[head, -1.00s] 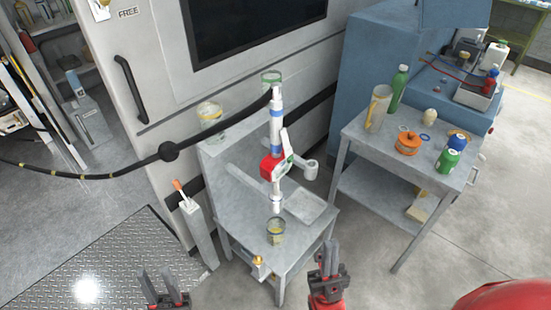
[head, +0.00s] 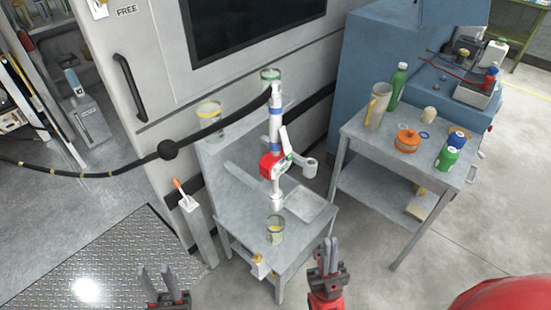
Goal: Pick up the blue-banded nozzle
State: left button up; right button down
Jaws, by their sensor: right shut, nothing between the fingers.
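The blue-banded nozzle (head: 275,124) is a white upright tube with a blue band, a red and white middle part and a black hose joined near its top. It is over the small grey stand (head: 240,187); its lower end is just behind a clear cup (head: 275,229), and I cannot tell whether it rests on the stand. My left gripper (head: 155,270) is open and empty at the bottom left, well away from the nozzle. My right gripper (head: 330,242) is shut and empty, below and right of the nozzle, in front of the stand.
A black hose (head: 90,176) runs in from the left. A grey side table (head: 380,143) at right holds a jug, a green bottle (head: 398,83), an orange pot (head: 407,140) and small bottles. A post (head: 196,235) stands left of the stand.

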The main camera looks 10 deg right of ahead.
aim_at(277, 155)
jog(key=i+l+u, duration=0.1)
jog(key=l+u, duration=0.25)
jog(key=i+l+u, duration=0.1)
jog(key=u, duration=0.25)
jog(key=l+u, duration=0.35)
